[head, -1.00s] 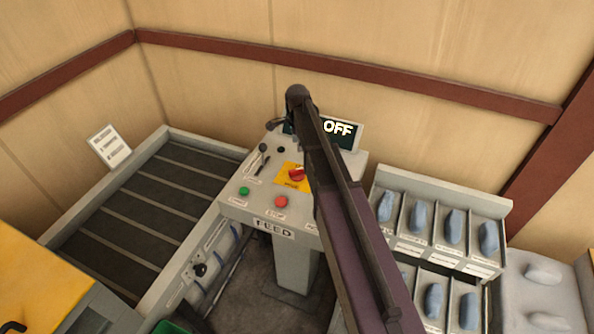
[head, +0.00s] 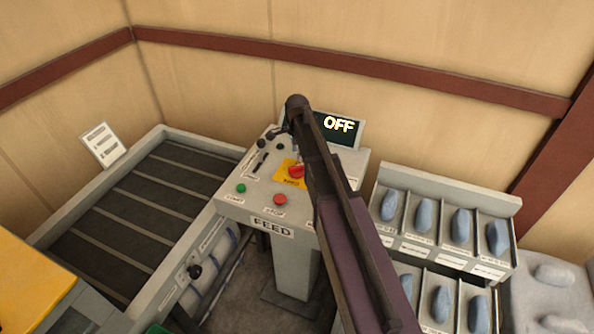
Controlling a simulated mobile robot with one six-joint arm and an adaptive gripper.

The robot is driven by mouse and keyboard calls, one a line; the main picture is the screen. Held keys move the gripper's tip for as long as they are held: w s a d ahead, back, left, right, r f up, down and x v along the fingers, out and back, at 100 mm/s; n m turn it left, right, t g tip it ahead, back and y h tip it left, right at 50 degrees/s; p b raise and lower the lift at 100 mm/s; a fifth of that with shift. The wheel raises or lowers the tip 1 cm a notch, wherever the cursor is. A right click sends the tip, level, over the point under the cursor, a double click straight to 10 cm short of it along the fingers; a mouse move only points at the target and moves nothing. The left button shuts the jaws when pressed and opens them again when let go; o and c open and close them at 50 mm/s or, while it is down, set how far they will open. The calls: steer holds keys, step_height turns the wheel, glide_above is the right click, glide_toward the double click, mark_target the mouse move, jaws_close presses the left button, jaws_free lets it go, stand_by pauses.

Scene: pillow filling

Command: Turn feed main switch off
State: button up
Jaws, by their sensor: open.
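The grey FEED console (head: 298,221) stands at the middle. Its red rotary switch (head: 296,171) sits on a yellow plate (head: 284,180), right beside my arm's edge. The switch's angle is hard to read. The display (head: 341,127) behind reads OFF. My arm crosses over the console's right side. My gripper (head: 274,132) is mostly hidden behind the arm's end; only small dark parts show above the console's back, apart from the red switch. It is open, and I see nothing held.
A dark slatted conveyor (head: 140,205) runs along the left. Bins (head: 440,270) with blue-grey pieces stand close at the right. A yellow-topped unit (head: 30,285) is at the lower left. Wood walls with a red-brown rail (head: 350,64) close off the back.

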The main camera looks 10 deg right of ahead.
mark_target(297, 166)
steer(key=shift+f+b, duration=3)
steer(key=shift+f, duration=0.3)
jaws_close()
